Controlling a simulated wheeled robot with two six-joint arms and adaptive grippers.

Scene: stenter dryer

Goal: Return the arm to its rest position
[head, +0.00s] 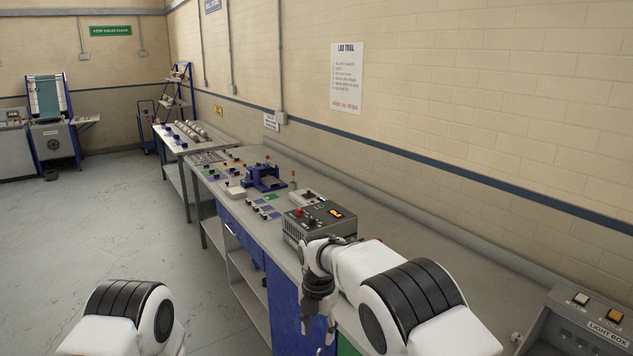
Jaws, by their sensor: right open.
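My right arm (370,270) comes in from the lower right, bent, with its wrist in front of the grey control box on the bench. My right gripper (318,322) hangs downward at the front edge of the bench, against the blue cabinet front in the picture. It is open, and I see nothing between its fingers. Whether it touches the bench cannot be told. Of my left arm only a white and black link (125,315) shows at the bottom left. My left gripper is out of view.
The grey control box (318,222), with a lit orange display, stands on the long bench (400,235) close to my right wrist. A blue fixture (264,178) and small swatches lie farther back. A light box (585,318) stands at the lower right. The floor at left is clear.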

